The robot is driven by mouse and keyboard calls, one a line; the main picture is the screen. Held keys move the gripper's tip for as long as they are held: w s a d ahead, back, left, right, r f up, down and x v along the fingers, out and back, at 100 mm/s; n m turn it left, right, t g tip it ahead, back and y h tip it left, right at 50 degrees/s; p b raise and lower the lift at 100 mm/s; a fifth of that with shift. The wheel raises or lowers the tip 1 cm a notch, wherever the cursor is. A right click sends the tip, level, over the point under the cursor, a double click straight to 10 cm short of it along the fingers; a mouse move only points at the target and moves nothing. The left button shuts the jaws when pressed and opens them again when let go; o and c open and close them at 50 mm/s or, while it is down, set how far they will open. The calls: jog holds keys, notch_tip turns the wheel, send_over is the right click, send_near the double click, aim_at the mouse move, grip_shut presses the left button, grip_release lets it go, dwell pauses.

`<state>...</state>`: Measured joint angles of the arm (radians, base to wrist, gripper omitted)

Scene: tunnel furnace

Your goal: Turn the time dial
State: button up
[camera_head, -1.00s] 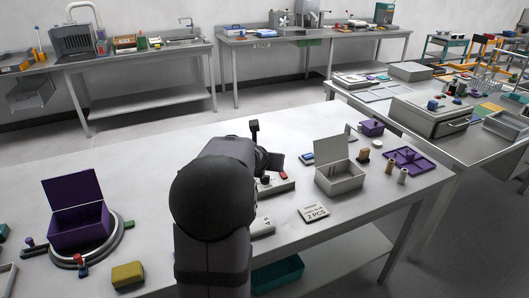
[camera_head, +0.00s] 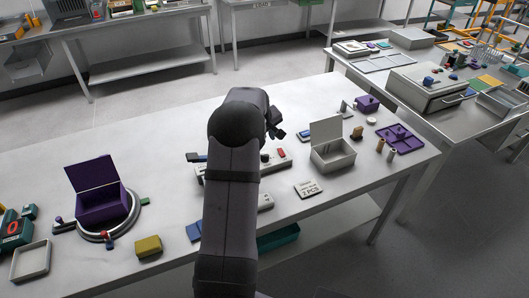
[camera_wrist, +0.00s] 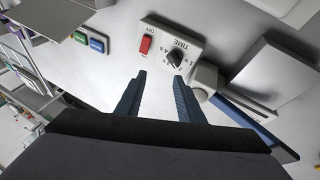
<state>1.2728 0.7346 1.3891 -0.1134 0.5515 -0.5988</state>
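The time dial is a black knob (camera_wrist: 175,58) on a light panel (camera_wrist: 199,43) marked TIME, with a numbered scale around it. A red switch (camera_wrist: 146,44) marked OFF sits beside it. In the head view the panel (camera_head: 275,165) is partly hidden by my arm; its red switch (camera_head: 281,152) shows. My gripper (camera_wrist: 159,77) is open and empty in the wrist view. The right fingertip appears close to the knob in the picture; I cannot tell whether they touch. In the head view the fingers (camera_head: 277,132) show only in part, above and behind the panel.
An open grey box (camera_head: 334,158) stands right of the panel, with a "2 PCS" sign (camera_head: 308,190) in front. A purple box (camera_head: 102,208) sits on a round base at left. A purple tray (camera_head: 400,139) lies far right. The table's back left is clear.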

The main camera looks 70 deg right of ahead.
jog(key=shift+a+f+m+y, duration=0.15)
jog(key=shift+a+m, duration=0.15)
jog(key=shift+m, duration=1.2)
jog(key=shift+a+f+m+y, duration=0.1)
jog(key=shift+a+m+y, duration=0.2)
jog(key=shift+m, duration=1.2)
jog(key=shift+a+f+m+y, duration=0.15)
jog(key=shift+a+m, duration=0.2)
jog(key=shift+m, duration=1.15)
jog(key=shift+p+x, duration=1.55)
jog(key=shift+x, duration=2.15)
jog(key=shift+d, duration=0.1)
jog(key=c, duration=0.8)
